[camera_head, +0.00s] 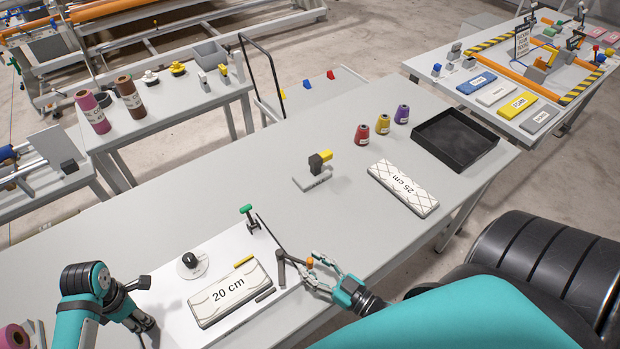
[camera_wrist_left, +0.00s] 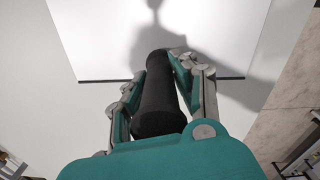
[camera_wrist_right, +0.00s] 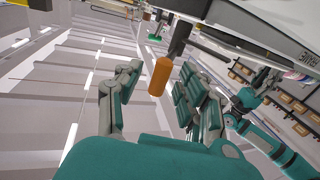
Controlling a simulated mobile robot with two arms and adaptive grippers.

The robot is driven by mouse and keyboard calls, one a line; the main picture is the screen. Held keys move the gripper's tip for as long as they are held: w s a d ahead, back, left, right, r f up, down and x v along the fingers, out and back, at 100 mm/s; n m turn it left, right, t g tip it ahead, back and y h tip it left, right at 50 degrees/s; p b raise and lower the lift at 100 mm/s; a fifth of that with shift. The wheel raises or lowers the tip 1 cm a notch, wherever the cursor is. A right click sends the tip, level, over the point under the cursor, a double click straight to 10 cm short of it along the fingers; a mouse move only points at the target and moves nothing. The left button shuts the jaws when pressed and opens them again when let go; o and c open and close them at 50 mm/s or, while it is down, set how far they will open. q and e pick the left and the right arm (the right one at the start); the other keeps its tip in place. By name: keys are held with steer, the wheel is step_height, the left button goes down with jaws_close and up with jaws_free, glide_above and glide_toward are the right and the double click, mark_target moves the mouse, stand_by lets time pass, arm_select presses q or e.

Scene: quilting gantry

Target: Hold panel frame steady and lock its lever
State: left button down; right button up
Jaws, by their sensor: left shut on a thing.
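The white panel frame (camera_head: 178,292) lies flat on the long grey table, and its white surface also shows in the left wrist view (camera_wrist_left: 110,40). My left gripper (camera_head: 143,322) is at its left end. It is shut on a black cylindrical handle (camera_wrist_left: 157,100). The lever (camera_head: 281,268) is a dark bar at the panel's right side with an orange grip (camera_head: 309,262). My right gripper (camera_head: 318,275) is open there. In the right wrist view, the orange grip (camera_wrist_right: 160,77) sits between the spread fingers, with a clear gap on the left side.
On the panel are a white "20 cm" block (camera_head: 231,293), a black knob on a white disc (camera_head: 190,261) and a green-topped clamp (camera_head: 247,212). Farther along the table are a "25 cm" block (camera_head: 403,188), several cones and a black tray (camera_head: 455,140).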

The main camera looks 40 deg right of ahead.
steer(key=shift+w+a, duration=0.15)
steer(key=shift+w, duration=0.4)
jaws_close()
